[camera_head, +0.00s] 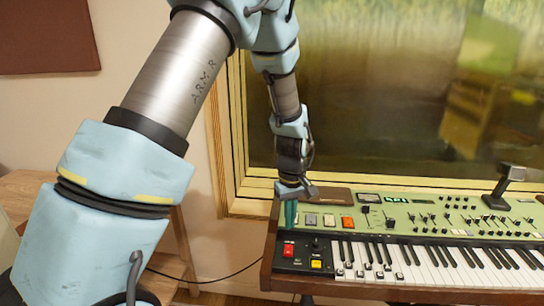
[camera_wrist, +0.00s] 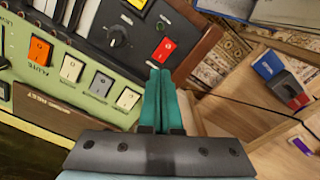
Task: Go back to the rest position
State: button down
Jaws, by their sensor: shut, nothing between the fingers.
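My gripper (camera_head: 290,214) is at the left end of a green synthesizer keyboard (camera_head: 420,215), above its upper left corner. In the wrist view my gripper (camera_wrist: 159,72) has its two teal fingers together, with nothing between them. The fingertips show near a red rocker switch (camera_wrist: 163,49) on the black side panel. I cannot tell whether they touch the panel. My arm comes down from the upper left of the head view.
An orange switch (camera_wrist: 40,50), pale switches and a black knob (camera_wrist: 117,37) are close by. A microphone-like black stand (camera_head: 499,190) is on the synthesizer at right. A wooden desk (camera_wrist: 230,112) with small boxes is beside it. A window (camera_head: 390,90) is behind.

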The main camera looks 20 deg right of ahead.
jog(key=w+a+r, duration=0.1)
jog(key=a+r, duration=0.3)
jog(key=a, duration=0.4)
jog(key=w+a+r, duration=0.1)
jog(key=a+r, duration=0.3)
jog(key=a, duration=0.4)
jog(key=s+a+r+m, duration=0.1)
jog(key=s+a+r, duration=0.1)
jog(key=a, duration=0.5)
jog(key=s+a+r+m+t, duration=0.1)
jog(key=s+a+r, duration=0.1)
jog(key=s+a, duration=0.2)
jog(key=a, duration=0.3)
jog(key=shift+t, duration=0.3)
jog(key=shift+r, duration=0.2)
